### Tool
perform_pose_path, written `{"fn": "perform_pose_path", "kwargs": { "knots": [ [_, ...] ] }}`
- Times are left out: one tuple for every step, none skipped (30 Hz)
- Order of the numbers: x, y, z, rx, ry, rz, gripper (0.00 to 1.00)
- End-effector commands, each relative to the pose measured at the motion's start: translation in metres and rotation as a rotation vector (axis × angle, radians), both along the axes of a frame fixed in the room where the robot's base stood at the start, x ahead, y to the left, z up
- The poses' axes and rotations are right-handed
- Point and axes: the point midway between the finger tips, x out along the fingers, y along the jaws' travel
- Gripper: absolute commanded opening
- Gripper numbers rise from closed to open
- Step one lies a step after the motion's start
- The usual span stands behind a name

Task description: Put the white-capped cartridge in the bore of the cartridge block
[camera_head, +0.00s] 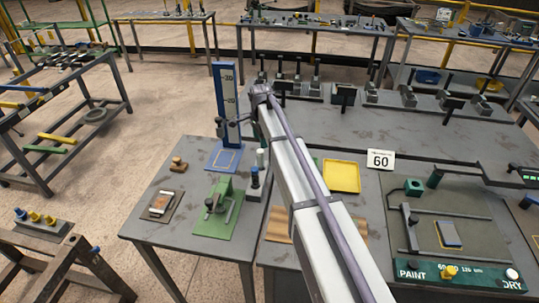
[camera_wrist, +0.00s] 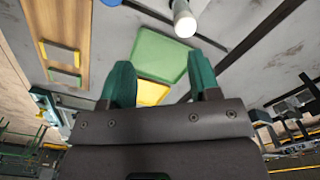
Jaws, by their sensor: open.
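In the wrist view, my gripper (camera_wrist: 162,75) has its two teal fingers spread wide, with nothing held between them. A cylinder with a white top (camera_wrist: 184,20), apparently the white-capped cartridge, stands beyond the fingertips, at the edge of a green pad (camera_wrist: 160,55). In the head view, a white-topped cylinder (camera_head: 260,157) shows just left of my arm, above a dark upright piece (camera_head: 254,180). My gripper is not clearly visible there, as my arm covers that area. I cannot identify the cartridge block or its bore with certainty.
A tall blue scale post (camera_head: 227,100) stands behind a green fixture (camera_head: 220,210) on the table. A yellow tray (camera_head: 342,175) lies right of my arm, beside a sign reading 60 (camera_head: 380,160). A paint-and-dry station (camera_head: 450,235) occupies the right side.

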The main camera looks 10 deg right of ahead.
Motion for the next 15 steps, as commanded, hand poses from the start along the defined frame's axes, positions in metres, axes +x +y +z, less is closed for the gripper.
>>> {"fn": "perform_pose_path", "kwargs": {
  "knots": [
    [-0.052,0.0,0.0,0.0,0.001,0.129,0.56],
    [-0.082,0.0,0.0,0.0,0.001,0.24,0.56],
    [-0.125,0.0,0.0,0.001,0.001,0.404,0.56],
    [-0.156,0.0,0.0,0.001,0.001,0.534,0.56],
    [-0.187,0.0,0.0,0.001,0.001,0.662,0.56],
    [-0.224,0.0,0.0,0.002,0.001,0.826,0.56],
    [-0.249,0.0,0.0,0.002,0.001,0.939,0.56],
    [-0.27,0.0,0.0,0.002,0.001,1.042,0.56],
    [-0.293,0.0,0.0,0.001,0.001,1.158,0.56],
    [-0.306,0.0,0.0,0.002,0.001,1.228,0.56],
    [-0.315,0.0,0.0,0.002,0.001,1.282,0.56],
    [-0.322,0.0,0.0,0.002,0.001,1.333,0.56],
    [-0.324,0.0,0.0,0.002,0.001,1.356,0.56],
    [-0.324,0.0,0.0,0.002,0.001,1.368,0.56],
    [-0.323,0.0,0.0,0.002,0.001,1.373,0.56]
  ]
}}
